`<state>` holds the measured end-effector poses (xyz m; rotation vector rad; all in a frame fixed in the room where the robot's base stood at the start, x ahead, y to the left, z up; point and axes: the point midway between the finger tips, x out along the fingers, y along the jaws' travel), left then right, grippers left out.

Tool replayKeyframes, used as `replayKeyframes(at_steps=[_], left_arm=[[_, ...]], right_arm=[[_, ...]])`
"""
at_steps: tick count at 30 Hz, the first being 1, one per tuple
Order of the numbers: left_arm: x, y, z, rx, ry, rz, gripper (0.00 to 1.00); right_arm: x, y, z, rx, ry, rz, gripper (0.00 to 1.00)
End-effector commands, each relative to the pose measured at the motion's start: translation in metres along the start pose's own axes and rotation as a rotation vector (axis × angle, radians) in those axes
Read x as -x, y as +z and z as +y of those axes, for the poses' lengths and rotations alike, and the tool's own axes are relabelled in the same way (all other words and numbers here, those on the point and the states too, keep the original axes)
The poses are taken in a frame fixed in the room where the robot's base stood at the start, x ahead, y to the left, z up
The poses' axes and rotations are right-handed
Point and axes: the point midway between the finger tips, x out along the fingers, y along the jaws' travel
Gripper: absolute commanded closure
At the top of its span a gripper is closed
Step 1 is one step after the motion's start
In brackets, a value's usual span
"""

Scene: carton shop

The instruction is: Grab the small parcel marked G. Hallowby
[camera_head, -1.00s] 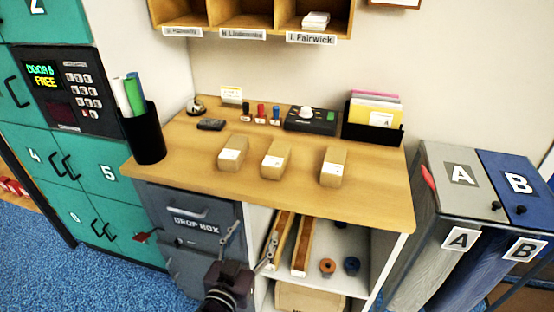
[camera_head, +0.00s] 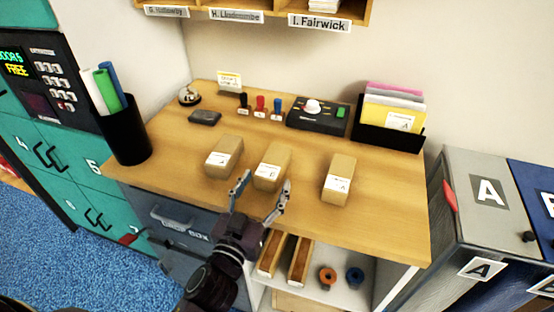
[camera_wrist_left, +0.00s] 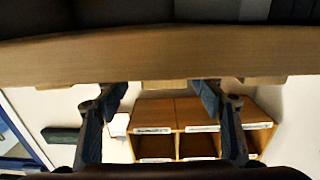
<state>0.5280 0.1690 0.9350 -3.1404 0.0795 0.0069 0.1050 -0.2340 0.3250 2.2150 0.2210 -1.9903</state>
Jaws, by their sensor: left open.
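Three small tan parcels with white labels lie in a row on the wooden counter (camera_head: 385,215): a left one (camera_head: 222,157), a middle one (camera_head: 271,167) and a right one (camera_head: 339,180). The writing on their labels is too small to read, so I cannot tell which is marked G. Hallowby. My left gripper (camera_head: 262,187) is open and empty at the counter's front edge, just in front of the middle parcel. In the left wrist view, its spread fingers (camera_wrist_left: 162,92) are by the counter edge (camera_wrist_left: 160,58). My right gripper is not in view.
A black pen cup (camera_head: 126,137) stands at the left. A bell, stamps, a device (camera_head: 318,116) and a file holder (camera_head: 388,134) line the back. Labelled cubbies (camera_head: 255,14) hang above. Bins (camera_head: 480,205) stand at the right.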

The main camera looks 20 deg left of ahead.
Motion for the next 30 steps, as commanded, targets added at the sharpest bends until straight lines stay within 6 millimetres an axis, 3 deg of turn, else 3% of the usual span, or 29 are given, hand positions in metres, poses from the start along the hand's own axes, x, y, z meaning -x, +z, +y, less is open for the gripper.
replayKeyframes(at_steps=[9, 18, 27, 30], left_arm=[[-0.031, -0.005, -0.002, -0.002, 0.000, 0.002, 0.38], [-0.067, -0.004, -0.005, -0.001, 0.000, 0.001, 0.38], [-0.070, -0.003, -0.005, 0.000, 0.000, 0.000, 0.38], [-0.069, -0.003, -0.005, 0.000, 0.000, 0.000, 0.49]], right_arm=[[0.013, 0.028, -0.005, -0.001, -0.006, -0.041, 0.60], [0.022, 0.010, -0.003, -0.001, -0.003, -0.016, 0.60], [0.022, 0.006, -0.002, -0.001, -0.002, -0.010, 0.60], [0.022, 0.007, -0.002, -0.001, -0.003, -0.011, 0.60]])
